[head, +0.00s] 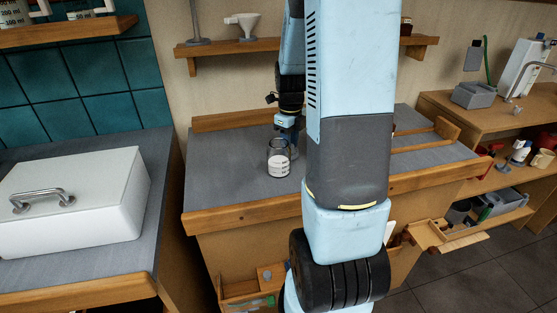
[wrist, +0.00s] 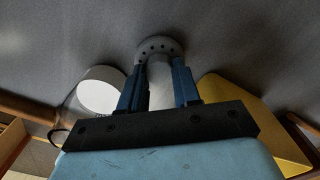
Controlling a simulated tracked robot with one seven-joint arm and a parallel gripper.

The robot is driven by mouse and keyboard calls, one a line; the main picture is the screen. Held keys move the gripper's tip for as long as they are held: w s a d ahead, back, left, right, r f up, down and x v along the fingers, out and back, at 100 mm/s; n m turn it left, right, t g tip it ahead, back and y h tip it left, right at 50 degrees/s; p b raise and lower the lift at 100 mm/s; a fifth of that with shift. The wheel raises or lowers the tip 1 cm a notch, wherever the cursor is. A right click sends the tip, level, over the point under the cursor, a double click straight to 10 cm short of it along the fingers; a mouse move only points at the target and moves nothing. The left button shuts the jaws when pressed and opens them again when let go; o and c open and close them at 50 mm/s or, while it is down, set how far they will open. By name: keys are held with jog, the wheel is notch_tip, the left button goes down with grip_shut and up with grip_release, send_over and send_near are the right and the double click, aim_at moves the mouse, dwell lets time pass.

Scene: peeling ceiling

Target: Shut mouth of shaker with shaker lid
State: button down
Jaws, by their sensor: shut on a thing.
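The shaker (head: 278,168) looks like a clear glass vessel with white contents and markings. It stands upright on the grey worktop, and its mouth appears uncovered. In the wrist view, the shaker (wrist: 100,92) is left of my fingers. My gripper (wrist: 158,88) is shut on a pale upright part of a grey round piece with a ring of small holes, which looks like the shaker lid (wrist: 160,46). In the head view, my gripper (head: 287,138) is just behind and above the shaker; the lid is hard to make out there. The gap between lid and worktop cannot be told.
A yellow angular object (wrist: 255,112) lies right of my gripper in the wrist view. A white lidded box (head: 75,195) stands on the left counter. Worktop left of the shaker is clear.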

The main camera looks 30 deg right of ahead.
jog(key=shift+r, duration=1.7)
dwell(0.7)
jog(key=shift+r, duration=2.45)
